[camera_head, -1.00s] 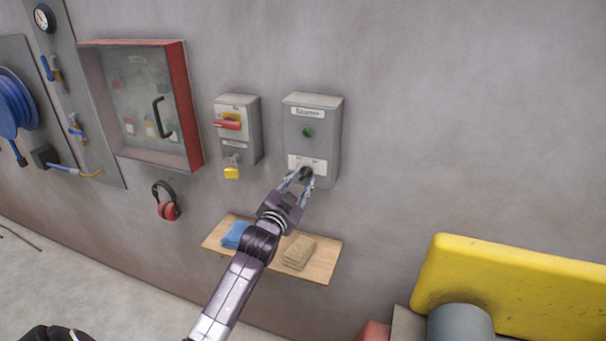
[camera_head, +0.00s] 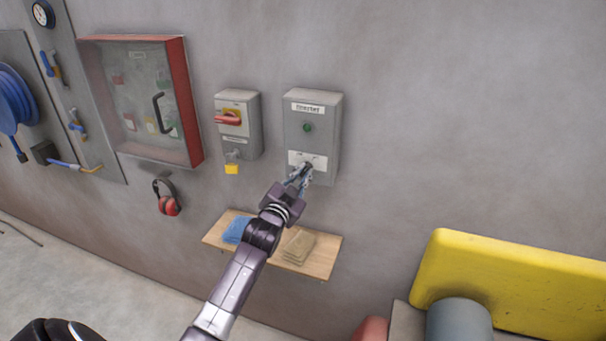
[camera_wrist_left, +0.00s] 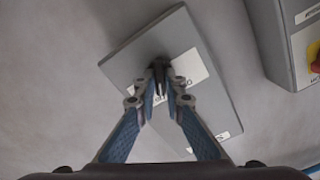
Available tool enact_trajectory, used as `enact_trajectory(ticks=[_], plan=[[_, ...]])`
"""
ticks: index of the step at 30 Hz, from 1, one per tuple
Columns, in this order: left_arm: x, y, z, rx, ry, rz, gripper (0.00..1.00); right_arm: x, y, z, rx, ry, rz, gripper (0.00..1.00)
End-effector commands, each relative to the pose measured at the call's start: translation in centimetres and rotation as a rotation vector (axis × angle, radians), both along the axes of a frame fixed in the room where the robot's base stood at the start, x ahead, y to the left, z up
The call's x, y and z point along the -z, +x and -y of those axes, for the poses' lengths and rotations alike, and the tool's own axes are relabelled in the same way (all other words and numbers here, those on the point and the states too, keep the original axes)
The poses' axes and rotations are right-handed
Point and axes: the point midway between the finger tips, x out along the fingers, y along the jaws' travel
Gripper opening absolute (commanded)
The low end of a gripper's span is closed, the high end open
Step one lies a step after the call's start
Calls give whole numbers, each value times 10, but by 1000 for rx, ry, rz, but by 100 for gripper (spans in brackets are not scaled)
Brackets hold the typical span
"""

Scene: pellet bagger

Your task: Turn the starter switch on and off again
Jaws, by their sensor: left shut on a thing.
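The starter box (camera_head: 325,130) is a grey box on the wall, with a label at the top, a green lamp in the middle and a white plate low down. Its dark switch knob (camera_wrist_left: 158,65) sits on the white plate. My left gripper (camera_head: 303,174) reaches the knob from below and is shut on it. In the left wrist view the left gripper's fingertips (camera_wrist_left: 159,88) hold the knob from both sides and partly hide it. The lamp (camera_head: 307,127) looks dark green. My right gripper is not in view.
A grey box with a red handle (camera_head: 229,118) and a yellow padlock (camera_head: 232,169) is just left. A wooden shelf (camera_head: 316,262) with cloths is below. A red-framed cabinet (camera_head: 190,110) and ear defenders (camera_head: 166,197) are further left. Wall to the right is bare.

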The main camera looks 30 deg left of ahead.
Motion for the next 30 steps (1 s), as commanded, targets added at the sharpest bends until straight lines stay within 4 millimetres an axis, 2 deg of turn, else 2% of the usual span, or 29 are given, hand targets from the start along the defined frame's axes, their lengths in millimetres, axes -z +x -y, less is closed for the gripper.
enact_trajectory(ticks=[11, 30], plan=[[0, 0, 0, 0, -135, 32, 0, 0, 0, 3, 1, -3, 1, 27], [0, 0, -1, 0, -700, 167, 0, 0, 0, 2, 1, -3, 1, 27]])
